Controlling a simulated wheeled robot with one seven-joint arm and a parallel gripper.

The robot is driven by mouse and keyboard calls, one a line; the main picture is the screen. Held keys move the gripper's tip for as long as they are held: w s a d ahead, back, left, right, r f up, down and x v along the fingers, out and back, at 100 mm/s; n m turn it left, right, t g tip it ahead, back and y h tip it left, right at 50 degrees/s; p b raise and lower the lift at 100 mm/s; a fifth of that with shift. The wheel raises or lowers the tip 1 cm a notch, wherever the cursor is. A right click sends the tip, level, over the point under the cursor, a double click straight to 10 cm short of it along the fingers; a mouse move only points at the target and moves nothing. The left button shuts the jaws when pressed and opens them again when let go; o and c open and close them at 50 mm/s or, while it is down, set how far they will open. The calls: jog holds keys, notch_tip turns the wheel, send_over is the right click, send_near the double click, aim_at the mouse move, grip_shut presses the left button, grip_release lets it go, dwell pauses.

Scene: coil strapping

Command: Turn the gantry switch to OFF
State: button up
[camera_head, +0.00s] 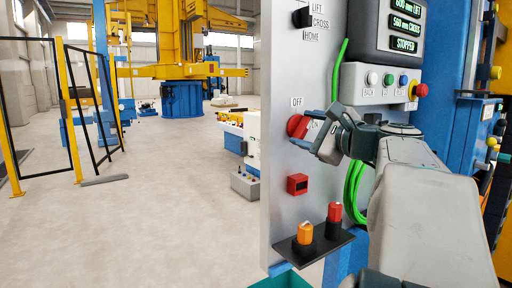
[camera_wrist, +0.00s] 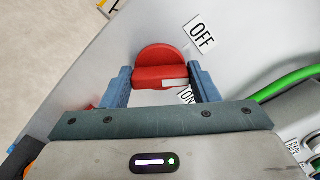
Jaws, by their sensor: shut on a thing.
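The gantry switch is a round red knob with a raised grip bar (camera_wrist: 158,73) on a grey panel. It also shows in the head view (camera_head: 295,125), partly hidden by my gripper (camera_head: 319,134). In the wrist view my gripper's fingers (camera_wrist: 160,80) stand on either side of the bar, shut on it. A white mark (camera_wrist: 175,84) on the bar's right end lies beside the ON label (camera_wrist: 187,95). The OFF label (camera_wrist: 202,35) is up and to the right in the wrist view, and above the knob in the head view (camera_head: 297,102).
The upright panel (camera_head: 280,65) has a black LIFT/CROSS/HOME selector (camera_head: 302,18) at top and a red square fitting (camera_head: 297,184) below. Orange (camera_head: 305,233) and red (camera_head: 335,212) items stand on a black shelf. A green cable (camera_head: 339,75) runs behind my gripper.

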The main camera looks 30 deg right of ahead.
jog(key=n+b, duration=0.1)
jog(key=b, duration=0.1)
jog(key=n+b, duration=0.2)
jog(key=shift+f+n, duration=0.3)
jog(key=shift+f, duration=0.05)
jog(key=shift+r+n+b, duration=0.15)
jog(key=shift+n+b, duration=1.4)
jog(key=shift+n, duration=0.15)
jog(key=o, duration=1)
jog(key=shift+r, duration=0.1)
jog(key=s, duration=0.9)
jog(key=s+d, duration=0.1)
jog(key=s, duration=0.3)
jog(key=shift+s+p, duration=0.3)
jog(key=shift+s, duration=0.1)
